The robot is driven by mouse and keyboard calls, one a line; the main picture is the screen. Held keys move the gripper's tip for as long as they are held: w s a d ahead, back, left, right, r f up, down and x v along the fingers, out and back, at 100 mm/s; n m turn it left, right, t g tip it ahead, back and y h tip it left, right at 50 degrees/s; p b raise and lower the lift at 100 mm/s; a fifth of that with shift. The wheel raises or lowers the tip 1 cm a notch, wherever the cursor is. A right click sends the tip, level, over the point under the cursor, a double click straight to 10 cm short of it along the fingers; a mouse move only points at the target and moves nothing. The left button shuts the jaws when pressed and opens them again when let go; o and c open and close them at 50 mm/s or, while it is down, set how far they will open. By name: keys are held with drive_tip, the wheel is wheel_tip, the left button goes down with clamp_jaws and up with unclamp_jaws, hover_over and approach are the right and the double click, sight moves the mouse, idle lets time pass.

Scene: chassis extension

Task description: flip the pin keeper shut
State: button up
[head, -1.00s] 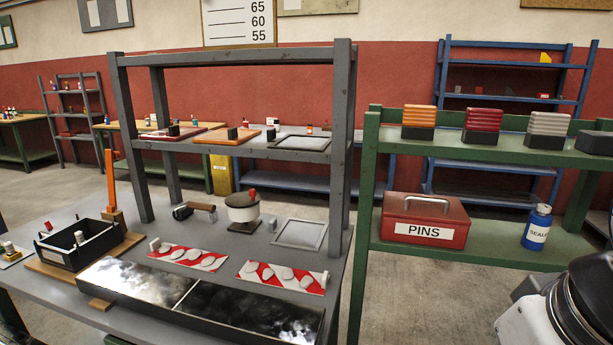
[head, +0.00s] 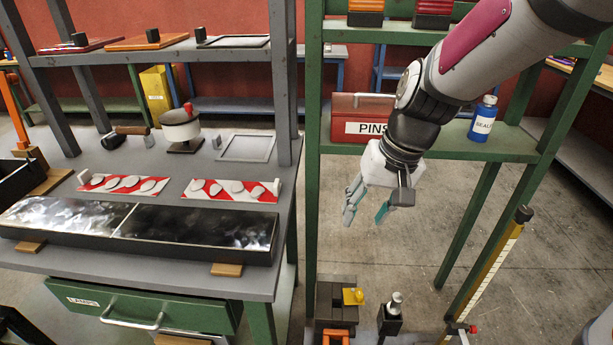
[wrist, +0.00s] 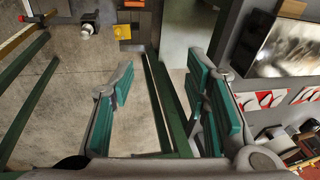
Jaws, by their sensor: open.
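My gripper (head: 366,207) is open and empty, with teal finger pads. It hangs in front of the green shelf, above the floor; in the wrist view its fingers (wrist: 163,88) are wide apart with floor and green bars between them. A small yellow piece (head: 352,297) sits on a dark block (head: 334,300) at the bottom of the head view, below my gripper. The yellow piece also shows at the top of the wrist view (wrist: 123,32), apart from my fingers. I cannot tell for sure whether it is the pin keeper.
A dark post with a silver top (head: 391,312) stands right of the block. A yellow measuring bar (head: 490,262) slants further right. The grey bench (head: 150,262) with its green drawer (head: 140,305) is at left. A red PINS box (head: 352,118) and blue bottle (head: 483,119) stand on the shelf.

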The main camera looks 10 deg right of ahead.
drive_tip(key=w+d+f+m+g+b, duration=0.15)
drive_tip(key=w+f, duration=0.25)
drive_tip(key=f, duration=0.5)
drive_tip(key=w+d+f+t+b, duration=0.1)
drive_tip(key=w+d+f+b, duration=0.15)
drive_tip(key=w+f, duration=0.4)
drive_tip(key=m+g+h+b, duration=0.1)
drive_tip(key=g+h+b, duration=0.1)
drive_tip(key=b, duration=0.2)
approach(360, 294)
drive_tip(key=shift+t, duration=0.25)
wheel_tip(360, 294, down, 9)
drive_tip(key=shift+s+r+b, duration=0.1)
drive_tip(key=shift+b, duration=1.15)
drive_tip(key=shift+m, duration=0.25)
clamp_jaws()
